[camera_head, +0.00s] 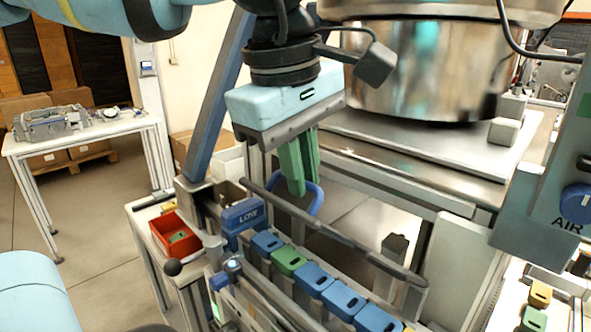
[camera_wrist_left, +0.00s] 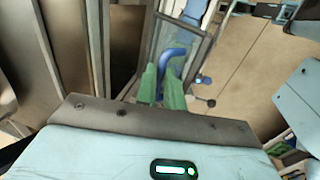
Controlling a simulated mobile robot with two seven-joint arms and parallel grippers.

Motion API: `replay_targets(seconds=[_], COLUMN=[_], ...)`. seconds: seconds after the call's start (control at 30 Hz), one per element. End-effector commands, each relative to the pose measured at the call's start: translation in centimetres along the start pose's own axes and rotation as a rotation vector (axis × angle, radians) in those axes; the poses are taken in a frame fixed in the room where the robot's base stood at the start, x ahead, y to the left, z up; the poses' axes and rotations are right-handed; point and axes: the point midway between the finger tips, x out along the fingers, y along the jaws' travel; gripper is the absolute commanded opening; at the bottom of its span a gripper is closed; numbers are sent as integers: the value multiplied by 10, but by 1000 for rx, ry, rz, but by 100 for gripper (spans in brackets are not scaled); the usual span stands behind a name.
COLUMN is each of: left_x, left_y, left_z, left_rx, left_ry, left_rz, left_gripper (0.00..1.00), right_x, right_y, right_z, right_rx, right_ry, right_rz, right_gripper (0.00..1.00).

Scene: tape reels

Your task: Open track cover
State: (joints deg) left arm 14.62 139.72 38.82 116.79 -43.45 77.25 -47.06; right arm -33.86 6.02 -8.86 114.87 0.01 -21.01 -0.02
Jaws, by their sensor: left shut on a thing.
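My left gripper (camera_head: 304,178) reaches down from above with its green fingers shut on the curved blue handle (camera_head: 316,201). In the left wrist view the fingers (camera_wrist_left: 161,82) close around the handle's lower part (camera_wrist_left: 171,54). The handle belongs to the track cover, a clear panel with a dark frame (camera_wrist_left: 206,47). In the head view a dark rail of the cover (camera_head: 345,240) runs along the track behind a row of blue and green blocks (camera_head: 315,277). The fingers partly hide the handle. I cannot tell how far the cover is tilted. My right gripper is not in view.
A blue box marked LOW (camera_head: 243,215) stands at the track's left end, beside a red bin (camera_head: 176,236). A large metal bowl (camera_head: 425,70) is close to the right of my left gripper. An AIR panel (camera_head: 555,190) stands at the right. Open floor lies left.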

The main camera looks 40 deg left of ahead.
Motion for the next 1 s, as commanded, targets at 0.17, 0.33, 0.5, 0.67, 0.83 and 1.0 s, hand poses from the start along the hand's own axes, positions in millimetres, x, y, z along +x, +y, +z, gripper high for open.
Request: replay_targets(seconds=[0.17, 0.33, 0.5, 0.67, 0.83, 1.0], left_x=[7, 6, 4, 2, -12, -40], left_y=[0, 0, 0, 0, 0, 1], left_z=[-1, -1, 0, 0, 0, 0], left_rx=[1, 1, 0, 0, -2, -2], left_ry=[2, 2, 1, 1, 1, 1], left_rz=[-12, -12, -8, -6, -2, -2], left_gripper=[0, 24, 32, 32, 32, 32], right_x=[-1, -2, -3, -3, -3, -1], right_y=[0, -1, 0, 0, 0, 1], right_z=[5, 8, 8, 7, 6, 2], right_rx=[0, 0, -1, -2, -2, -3], right_ry=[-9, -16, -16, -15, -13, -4], right_rz=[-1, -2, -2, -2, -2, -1], right_gripper=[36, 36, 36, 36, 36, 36])
